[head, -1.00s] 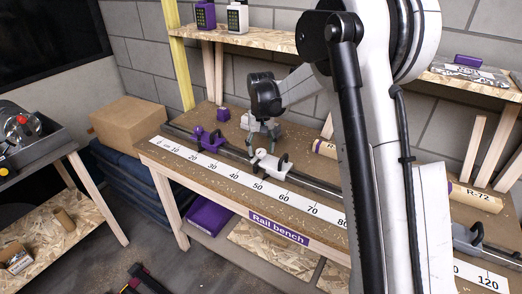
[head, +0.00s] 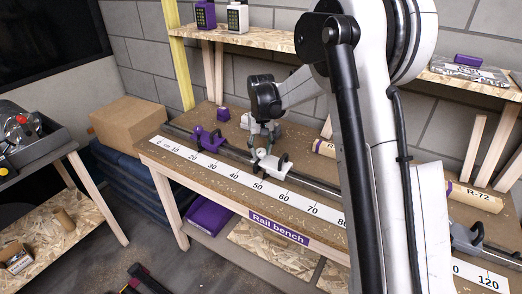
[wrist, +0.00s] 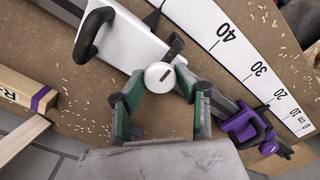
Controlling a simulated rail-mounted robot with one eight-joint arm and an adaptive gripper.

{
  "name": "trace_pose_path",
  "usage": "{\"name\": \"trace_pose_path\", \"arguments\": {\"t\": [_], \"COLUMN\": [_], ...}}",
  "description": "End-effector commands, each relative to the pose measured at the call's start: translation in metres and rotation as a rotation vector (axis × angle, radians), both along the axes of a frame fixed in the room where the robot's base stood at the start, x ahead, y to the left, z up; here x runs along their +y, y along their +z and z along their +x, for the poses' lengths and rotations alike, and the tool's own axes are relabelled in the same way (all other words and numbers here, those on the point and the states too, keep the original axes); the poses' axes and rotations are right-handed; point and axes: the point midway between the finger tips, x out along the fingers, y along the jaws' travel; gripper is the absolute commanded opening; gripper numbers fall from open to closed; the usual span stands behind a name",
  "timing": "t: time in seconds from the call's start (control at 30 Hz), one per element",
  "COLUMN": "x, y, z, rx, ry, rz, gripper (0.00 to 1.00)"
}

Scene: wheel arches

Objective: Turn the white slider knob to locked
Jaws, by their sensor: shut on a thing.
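The white slider (head: 273,166) sits on the bench rail near the 40 to 50 marks. In the wrist view the slider (wrist: 125,42) has a black handle (wrist: 92,33) and a round white knob (wrist: 159,77) with a dark mark on its face. My gripper (head: 262,148) is lowered onto the slider in the head view. In the wrist view my gripper (wrist: 160,84) has its green-padded fingers on both sides of the knob, shut on it. The head view is too small to show the knob clearly, and the fingers partly hide the slider there.
A purple slider (head: 209,139) sits further left on the same rail, near the low numbers; the wrist view shows it at lower right (wrist: 243,125). A shelf (head: 270,38) runs above behind.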

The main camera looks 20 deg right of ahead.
Motion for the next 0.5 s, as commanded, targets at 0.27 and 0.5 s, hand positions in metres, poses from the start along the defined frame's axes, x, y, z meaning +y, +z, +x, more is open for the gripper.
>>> {"name": "trace_pose_path", "arguments": {"t": [0.27,0.5], "x": [0.0000,0.0000], "y": [-0.0017,-0.0020], "z": [-0.0003,0.0000], "rx": [0.000,0.000], "ry": [0.136,0.330], "rz": [0.000,0.000], "gripper": [0.04,0.04]}}
